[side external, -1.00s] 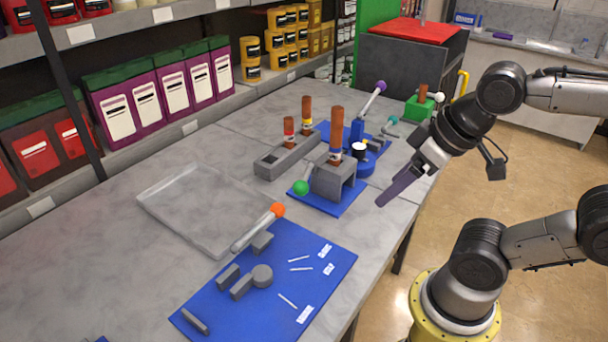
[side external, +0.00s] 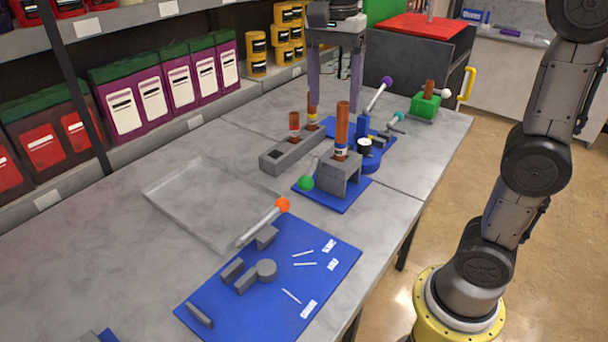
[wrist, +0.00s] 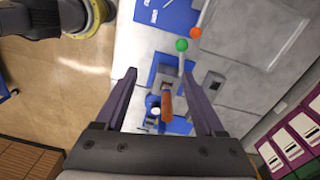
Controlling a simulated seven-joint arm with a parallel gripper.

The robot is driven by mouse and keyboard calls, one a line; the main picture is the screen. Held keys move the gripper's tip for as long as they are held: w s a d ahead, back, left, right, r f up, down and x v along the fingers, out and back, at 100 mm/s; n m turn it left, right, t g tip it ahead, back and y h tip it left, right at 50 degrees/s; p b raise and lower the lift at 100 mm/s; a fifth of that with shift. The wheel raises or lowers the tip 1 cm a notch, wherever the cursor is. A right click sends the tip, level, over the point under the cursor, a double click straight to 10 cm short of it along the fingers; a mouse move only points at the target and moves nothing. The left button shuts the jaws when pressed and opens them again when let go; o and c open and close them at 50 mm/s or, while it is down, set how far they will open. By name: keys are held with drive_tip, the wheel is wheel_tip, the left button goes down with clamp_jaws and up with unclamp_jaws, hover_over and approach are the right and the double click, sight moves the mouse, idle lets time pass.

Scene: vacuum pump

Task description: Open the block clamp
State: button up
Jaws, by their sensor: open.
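A grey block fixture (side external: 338,180), which looks like the block clamp, stands on a blue plate (side external: 318,198) mid-table. A lever with a green ball (side external: 306,183) sits low at its left. A brown-topped tube (side external: 342,125) stands upright in the block. My gripper (side external: 335,98) points down, open and empty, above and behind the block. In the wrist view, the tube (wrist: 167,105) shows between my spread fingers (wrist: 160,78). The green ball (wrist: 182,44) lies just beyond the fingertips.
A grey rack (side external: 285,153) holding brown tubes stands beside the block. A purple-balled lever (side external: 387,82) and a teal ball (side external: 399,115) are behind it. An orange-balled lever (side external: 282,205) is in front, by a blue mat (side external: 320,255). A clear tray (side external: 205,205) lies left.

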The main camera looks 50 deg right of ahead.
drive_tip(key=g, duration=0.1)
hover_over(304, 176)
drive_tip(key=f, duration=0.2)
wheel_tip(304, 176, down, 3)
drive_tip(key=w+g, duration=0.1)
drive_tip(key=w, duration=0.2)
drive_tip(key=s+f, duration=0.1)
drive_tip(key=f, duration=0.3)
drive_tip(key=s+f, duration=0.1)
drive_tip(key=f, duration=0.4)
drive_tip(key=s+f, duration=0.1)
drive_tip(key=f, duration=0.3)
drive_tip(key=shift+f, duration=0.4)
drive_tip(key=shift+c, duration=0.3)
clamp_jaws()
